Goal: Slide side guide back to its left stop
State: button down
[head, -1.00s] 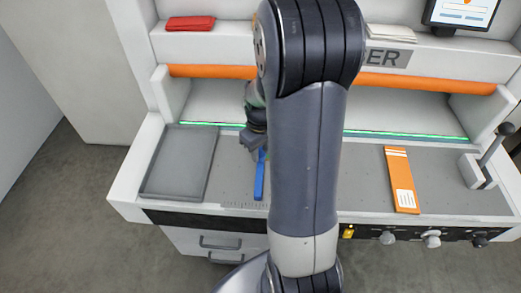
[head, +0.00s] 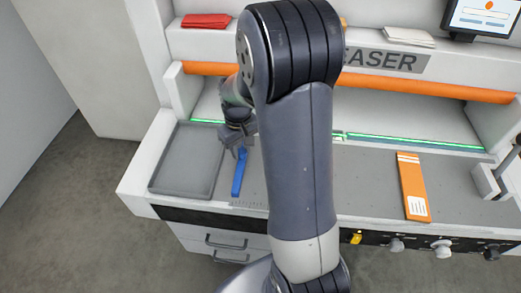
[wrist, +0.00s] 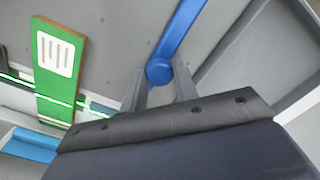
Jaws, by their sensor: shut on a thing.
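The side guide is a blue bar (head: 238,176) lying on the grey bed of the creaser, just right of the grey tray. It also shows in the wrist view (wrist: 183,30), with a round blue knob (wrist: 159,72) at its end. My gripper (head: 240,150) is at the far end of the bar. In the wrist view my gripper (wrist: 160,82) has its two fingers on either side of the knob, shut on it. My arm hides the middle of the bed in the head view.
A grey tray (head: 163,188) lies close to the left of the guide. An orange card (head: 412,188) lies on the right of the bed, near a lever. A green card (wrist: 52,85) shows in the wrist view. An orange bar (head: 430,88) spans the machine behind.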

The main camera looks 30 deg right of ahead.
jog(key=shift+w+a, duration=0.5)
jog(key=shift+a, duration=0.25)
jog(key=c, duration=1.1)
grip_release()
jog(key=shift+a, duration=0.15)
notch_tip(320, 180, up, 11)
jog(key=b, duration=0.1)
jog(key=shift+f, duration=0.25)
